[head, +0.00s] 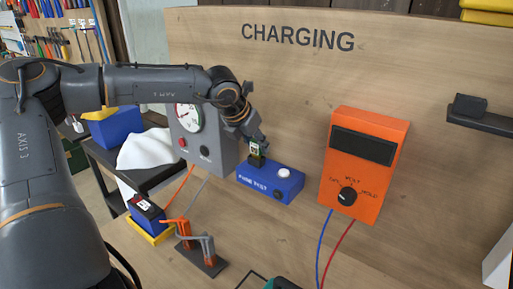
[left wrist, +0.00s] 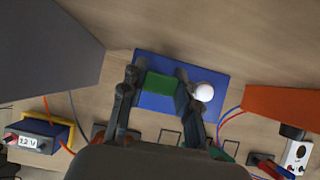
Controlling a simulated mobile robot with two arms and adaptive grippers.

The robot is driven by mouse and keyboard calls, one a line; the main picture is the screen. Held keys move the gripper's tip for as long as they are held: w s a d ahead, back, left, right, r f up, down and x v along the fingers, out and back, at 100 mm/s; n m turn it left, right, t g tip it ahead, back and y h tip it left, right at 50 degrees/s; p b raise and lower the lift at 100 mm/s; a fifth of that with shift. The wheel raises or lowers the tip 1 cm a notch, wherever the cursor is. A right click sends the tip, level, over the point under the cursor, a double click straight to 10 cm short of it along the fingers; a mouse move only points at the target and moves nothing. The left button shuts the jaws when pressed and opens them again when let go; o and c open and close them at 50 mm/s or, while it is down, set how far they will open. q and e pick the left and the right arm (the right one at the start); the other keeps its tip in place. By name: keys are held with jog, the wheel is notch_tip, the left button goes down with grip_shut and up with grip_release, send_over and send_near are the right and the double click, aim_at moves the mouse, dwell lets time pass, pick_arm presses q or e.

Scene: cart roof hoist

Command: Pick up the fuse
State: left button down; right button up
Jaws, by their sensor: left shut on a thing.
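The fuse (head: 256,151) is a small block with a light label in the head view, and its top looks green in the left wrist view (left wrist: 158,84). My left gripper (head: 257,146) comes down from above and is shut on it, with one finger on each side in the left wrist view (left wrist: 156,90). The fuse is at the left part of the blue fuse test box (head: 268,185). I cannot tell whether its lower end sits in the box or just above it. My right gripper is not in view.
A grey gauge box (head: 218,160) stands close left of the fuse test box. An orange meter (head: 363,165) with blue and red leads stands to the right. A blue battery (head: 146,213) in a yellow tray and a clamp stand (head: 203,262) are in front.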

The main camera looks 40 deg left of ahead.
pick_arm(q)
jog(key=s+d+r+b, duration=0.2)
jog(key=s+r+b, duration=0.1)
jog(key=s+r, duration=0.3)
jog(key=s+d+r+b, duration=0.3)
jog(key=s+r, duration=0.3)
jog(key=s, duration=0.1)
jog(key=shift+d, duration=0.3)
